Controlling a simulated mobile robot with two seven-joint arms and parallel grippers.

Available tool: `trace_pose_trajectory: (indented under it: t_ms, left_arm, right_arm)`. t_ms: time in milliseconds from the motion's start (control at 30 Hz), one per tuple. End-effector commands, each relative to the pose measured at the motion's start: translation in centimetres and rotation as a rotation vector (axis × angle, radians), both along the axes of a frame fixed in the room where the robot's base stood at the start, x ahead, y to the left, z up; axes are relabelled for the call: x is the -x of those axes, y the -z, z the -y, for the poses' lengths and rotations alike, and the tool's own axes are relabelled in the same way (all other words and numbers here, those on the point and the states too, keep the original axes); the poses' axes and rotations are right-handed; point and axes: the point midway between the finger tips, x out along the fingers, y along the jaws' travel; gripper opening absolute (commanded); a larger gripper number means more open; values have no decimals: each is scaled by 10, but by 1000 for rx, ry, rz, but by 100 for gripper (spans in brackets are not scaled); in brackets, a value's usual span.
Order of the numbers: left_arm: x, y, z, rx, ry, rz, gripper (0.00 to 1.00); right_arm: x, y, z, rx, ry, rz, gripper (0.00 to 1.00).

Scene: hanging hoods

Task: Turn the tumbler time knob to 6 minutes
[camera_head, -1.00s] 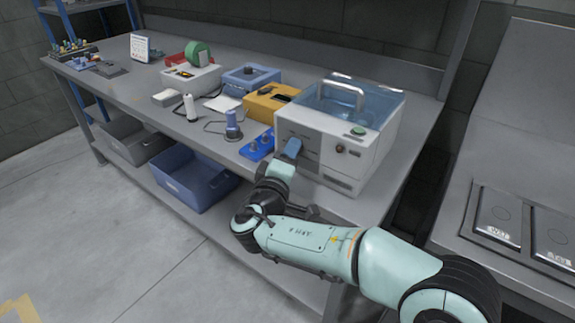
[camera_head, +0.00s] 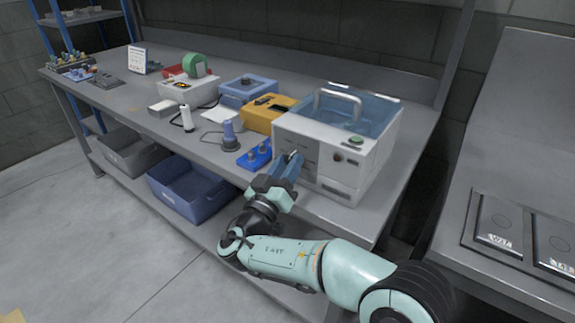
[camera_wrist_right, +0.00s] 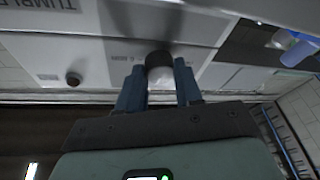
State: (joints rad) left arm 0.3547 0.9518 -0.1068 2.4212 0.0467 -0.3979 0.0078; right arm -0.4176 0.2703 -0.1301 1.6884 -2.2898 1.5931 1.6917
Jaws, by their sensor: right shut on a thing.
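The tumbler (camera_head: 325,137) is a white box with a clear blue lid and a handle on the bench. My right gripper (camera_head: 293,160) is at the left part of its front face. In the right wrist view, my gripper's two blue fingers (camera_wrist_right: 160,84) are shut on a dark round knob (camera_wrist_right: 158,62) on the pale panel. The knob's pointer and the minute marks around it cannot be read. Upside-down tumbler lettering (camera_wrist_right: 52,5) shows near that view's top edge. A second dark knob (camera_wrist_right: 73,79) stands apart, to the left. My left gripper is not in view.
A blue block with knobs (camera_head: 254,155) and a blue-grey upright tool (camera_head: 229,137) stand left of my gripper. A yellow box (camera_head: 262,116) is behind them. The bench's front edge is close to my arm.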

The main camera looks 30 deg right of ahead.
Motion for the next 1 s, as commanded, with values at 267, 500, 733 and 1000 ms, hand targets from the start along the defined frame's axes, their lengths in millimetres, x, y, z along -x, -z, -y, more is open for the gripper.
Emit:
trace_pose_trajectory:
  t_ms: [267, 500, 733, 1000]
  left_arm:
    - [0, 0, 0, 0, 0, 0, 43]
    - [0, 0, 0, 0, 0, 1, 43]
    - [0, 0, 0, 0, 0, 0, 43]
    - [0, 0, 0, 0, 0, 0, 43]
  right_arm:
    - [-2, 2, -2, -102, -2, 240, 4]
    - [-4, 2, -3, -189, -3, 451, 4]
    - [-4, 2, -3, -273, -3, 654, 4]
    - [-6, 1, -3, -370, -2, 889, 4]
